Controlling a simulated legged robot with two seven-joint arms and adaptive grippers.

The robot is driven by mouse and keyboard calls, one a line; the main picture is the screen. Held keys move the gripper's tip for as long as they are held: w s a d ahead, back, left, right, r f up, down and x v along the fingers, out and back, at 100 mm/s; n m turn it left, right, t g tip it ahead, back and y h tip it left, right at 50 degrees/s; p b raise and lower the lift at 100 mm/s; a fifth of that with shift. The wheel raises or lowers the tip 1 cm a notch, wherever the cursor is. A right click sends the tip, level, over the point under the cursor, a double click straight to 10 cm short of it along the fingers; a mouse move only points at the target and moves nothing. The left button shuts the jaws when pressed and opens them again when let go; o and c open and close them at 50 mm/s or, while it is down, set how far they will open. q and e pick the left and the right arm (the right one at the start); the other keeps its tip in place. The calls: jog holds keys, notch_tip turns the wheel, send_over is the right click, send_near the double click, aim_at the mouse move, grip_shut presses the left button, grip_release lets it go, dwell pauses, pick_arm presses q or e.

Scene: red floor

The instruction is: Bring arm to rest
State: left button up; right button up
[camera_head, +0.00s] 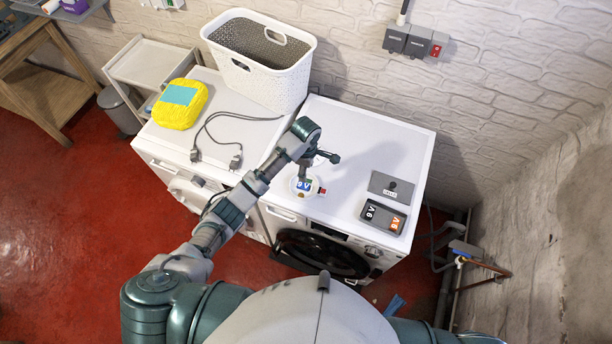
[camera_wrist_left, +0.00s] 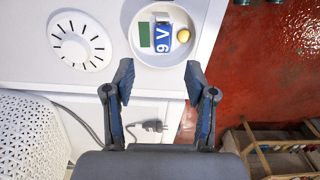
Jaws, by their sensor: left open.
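My left arm reaches in from the left over the white machines in the head view. My left gripper (camera_head: 325,158) is above the right machine's top, close to a small white bowl (camera_head: 294,186). In the left wrist view its two fingers (camera_wrist_left: 158,82) are spread apart with nothing between them. The bowl (camera_wrist_left: 145,50) lies beyond the fingertips there and holds a blue 9 V battery (camera_wrist_left: 163,38), a green piece (camera_wrist_left: 145,34) and a round yellowish thing (camera_wrist_left: 183,36). My right gripper is out of view.
A white basket (camera_head: 291,87), a yellow pack (camera_head: 180,105) and a cable with plugs (camera_head: 235,162) are on the left machine. A grey tester box (camera_head: 390,187) and a dark box with 9 V batteries (camera_head: 383,217) sit on the right machine (camera_head: 375,130). Its back is clear.

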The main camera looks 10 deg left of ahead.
pick_arm(q)
jog(key=shift+r, duration=0.7)
